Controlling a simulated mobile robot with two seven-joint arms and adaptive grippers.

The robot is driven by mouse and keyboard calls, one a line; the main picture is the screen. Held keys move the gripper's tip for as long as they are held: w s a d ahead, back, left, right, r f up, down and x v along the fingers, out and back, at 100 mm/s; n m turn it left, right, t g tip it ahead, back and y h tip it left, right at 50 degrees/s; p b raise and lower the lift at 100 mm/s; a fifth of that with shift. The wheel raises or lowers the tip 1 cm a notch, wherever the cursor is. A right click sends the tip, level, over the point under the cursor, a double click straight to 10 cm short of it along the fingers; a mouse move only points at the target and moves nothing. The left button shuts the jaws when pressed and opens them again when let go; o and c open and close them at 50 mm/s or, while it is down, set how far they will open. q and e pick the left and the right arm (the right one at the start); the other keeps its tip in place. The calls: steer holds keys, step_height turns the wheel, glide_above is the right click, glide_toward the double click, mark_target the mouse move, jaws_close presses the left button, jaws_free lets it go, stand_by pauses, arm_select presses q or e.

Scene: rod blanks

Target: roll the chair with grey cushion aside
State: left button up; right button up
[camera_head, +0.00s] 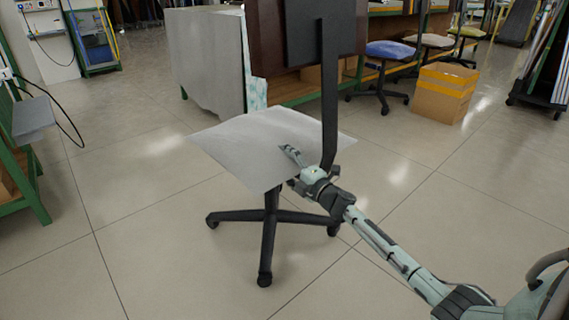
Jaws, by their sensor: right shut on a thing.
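The chair with the grey cushion (250,140) stands upright in the middle of the head view, on a black wheeled star base. Its dark backrest (318,35) is on a black upright post behind the seat. My right gripper (294,168) is at the near right edge of the seat, shut on it. One finger lies on top of the cushion, and the other side is mostly hidden under the edge. My right arm comes in from the lower right. My left gripper is not in view.
A cardboard box (442,93) and chairs with blue (390,50), cream and green cushions stand at the back right. A grey-covered block (205,60) is close behind the seat. A green-framed bench (20,150) stands at the left. The tiled floor is clear left and right of the chair.

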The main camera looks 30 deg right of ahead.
steer(key=o, duration=1.9)
steer(key=shift+o, duration=0.2)
steer(key=s+d, duration=0.1)
steer(key=s, duration=1.1)
steer(key=shift+d, duration=0.15)
